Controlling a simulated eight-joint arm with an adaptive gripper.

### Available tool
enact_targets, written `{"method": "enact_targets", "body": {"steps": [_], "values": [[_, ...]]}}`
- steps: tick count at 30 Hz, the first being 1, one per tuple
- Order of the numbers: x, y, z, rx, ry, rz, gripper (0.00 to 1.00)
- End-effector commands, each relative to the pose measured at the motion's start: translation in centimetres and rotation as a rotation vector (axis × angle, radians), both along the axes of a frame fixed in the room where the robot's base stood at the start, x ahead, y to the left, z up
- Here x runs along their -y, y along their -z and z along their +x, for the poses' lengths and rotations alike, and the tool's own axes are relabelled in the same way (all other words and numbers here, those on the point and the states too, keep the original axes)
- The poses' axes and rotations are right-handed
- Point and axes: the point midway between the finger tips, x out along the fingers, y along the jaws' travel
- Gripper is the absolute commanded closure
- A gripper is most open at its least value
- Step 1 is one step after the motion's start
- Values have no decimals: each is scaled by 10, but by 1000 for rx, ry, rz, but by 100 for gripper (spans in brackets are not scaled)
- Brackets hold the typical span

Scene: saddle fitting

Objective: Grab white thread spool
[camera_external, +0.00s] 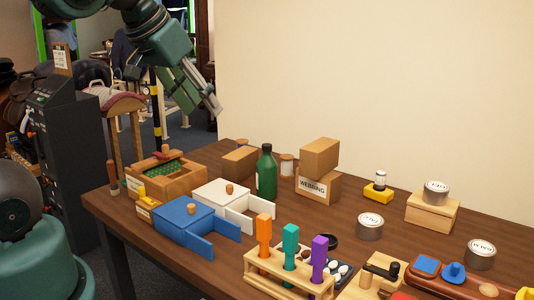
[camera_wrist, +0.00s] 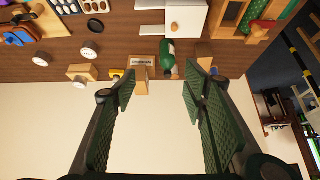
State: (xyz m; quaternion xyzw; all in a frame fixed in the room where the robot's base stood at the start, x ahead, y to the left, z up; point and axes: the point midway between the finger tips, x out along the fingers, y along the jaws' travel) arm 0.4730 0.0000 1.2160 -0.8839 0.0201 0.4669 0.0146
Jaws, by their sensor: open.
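A small spool-like piece with pale winding and brown ends (camera_external: 287,164) stands at the back of the table, partly hidden behind the green bottle (camera_external: 266,172). Another small white cylinder with a dark top (camera_external: 380,178) stands on a yellow block (camera_external: 377,193) further right. I cannot tell for sure which is the white thread spool. My gripper (camera_external: 214,102) is open and empty, in the air above the far left part of the table, apart from everything. In the wrist view, my gripper (camera_wrist: 160,74) shows its two green fingers spread wide.
Stacked cardboard boxes (camera_external: 318,186) stand right of the bottle, and a brown box (camera_external: 240,162) left of it. Blue (camera_external: 184,222) and white (camera_external: 222,200) drawer boxes stand in front. Tins (camera_external: 370,226), a wooden block (camera_external: 432,211) and a tool rack (camera_external: 290,272) fill the right and front.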

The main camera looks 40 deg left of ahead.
Motion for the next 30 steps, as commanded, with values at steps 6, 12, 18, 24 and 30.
{"method": "enact_targets", "body": {"steps": [6, 12, 18, 24, 30], "values": [[-2, 6, 34, -17, 42, 5, 56], [-4, 13, 65, -31, 84, 8, 56], [-8, 22, 97, -41, 125, 10, 56], [-12, 35, 129, -51, 167, 10, 56], [-18, 50, 163, -57, 211, 11, 56]]}}
